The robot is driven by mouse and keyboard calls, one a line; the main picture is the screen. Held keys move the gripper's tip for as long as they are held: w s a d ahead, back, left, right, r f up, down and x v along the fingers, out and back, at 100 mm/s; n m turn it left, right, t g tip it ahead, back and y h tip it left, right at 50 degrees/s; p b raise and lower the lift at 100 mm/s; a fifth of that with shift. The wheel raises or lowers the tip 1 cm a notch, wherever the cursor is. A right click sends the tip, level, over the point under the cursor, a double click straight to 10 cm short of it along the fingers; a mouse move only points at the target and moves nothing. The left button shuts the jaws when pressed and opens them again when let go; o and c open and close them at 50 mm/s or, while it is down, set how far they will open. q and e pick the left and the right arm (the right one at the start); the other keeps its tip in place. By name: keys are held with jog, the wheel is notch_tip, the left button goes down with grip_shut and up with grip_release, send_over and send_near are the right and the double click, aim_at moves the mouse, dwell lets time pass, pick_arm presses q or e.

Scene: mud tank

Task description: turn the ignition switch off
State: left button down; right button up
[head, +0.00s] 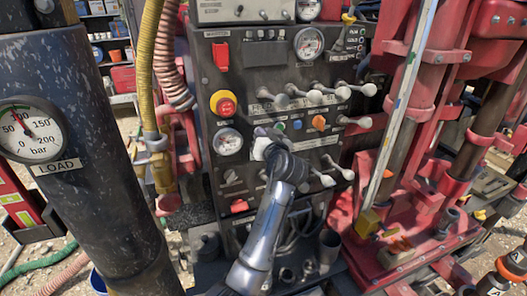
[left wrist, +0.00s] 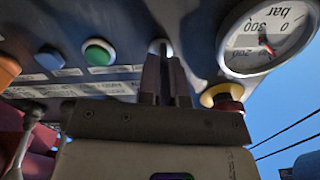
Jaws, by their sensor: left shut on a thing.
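The ignition switch shows in the left wrist view as a small round silver piece (left wrist: 160,47) on the dark panel, partly covered by my fingers. My left gripper (left wrist: 166,68) is shut on it, with the two dark fingers on either side of it. In the head view my left gripper (head: 267,132) reaches up from below to the control panel (head: 262,77), right of a white gauge and left of the blue button. There the gripper hides the switch, and I cannot tell its turned position. My right gripper is not in view.
Close by are a green button (left wrist: 98,52), a gauge (left wrist: 268,40) and a red-yellow stop button (head: 223,103). Several grey-knobbed levers (head: 315,96) stick out above right. A yellow hose (head: 146,60) hangs left of the panel. A dark column with a load gauge (head: 30,130) stands at far left.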

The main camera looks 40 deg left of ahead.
pick_arm(q)
jog(key=n+b, duration=0.3)
jog(key=shift+b, duration=0.3)
dwell(0.5)
jog(key=c, duration=1.3)
grip_release()
jog(key=b+v, duration=0.2)
jog(key=v, duration=1.1)
jog(key=shift+s+d, duration=0.25)
jog(key=shift+d, duration=0.1)
